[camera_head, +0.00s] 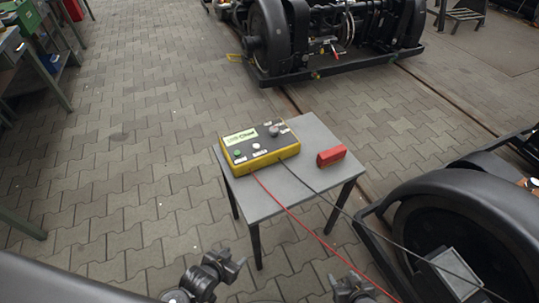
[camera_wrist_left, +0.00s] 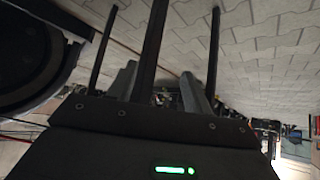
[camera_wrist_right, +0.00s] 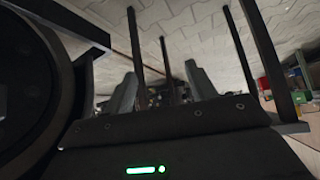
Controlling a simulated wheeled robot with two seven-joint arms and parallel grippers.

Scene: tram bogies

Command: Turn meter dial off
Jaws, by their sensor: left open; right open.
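The meter (camera_head: 248,155) is a yellow box with a dark top panel, a pale green display, several buttons and a round grey dial (camera_head: 274,131). It lies on a small grey table (camera_head: 285,197). I cannot tell the dial's setting. My left gripper (camera_head: 232,268) is at the bottom of the head view, in front of the table and apart from the meter. Its spread fingers show in the left wrist view (camera_wrist_left: 158,90). My right gripper (camera_head: 352,288) is further right at the bottom edge. Its fingers are apart and empty in the right wrist view (camera_wrist_right: 162,90).
A red block (camera_head: 331,156) lies on the table right of the meter. A red cable (camera_head: 305,226) and a black cable (camera_head: 345,213) run from the meter to the lower right. A black wheel (camera_head: 465,235) stands at right, a bogie (camera_head: 330,40) behind.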

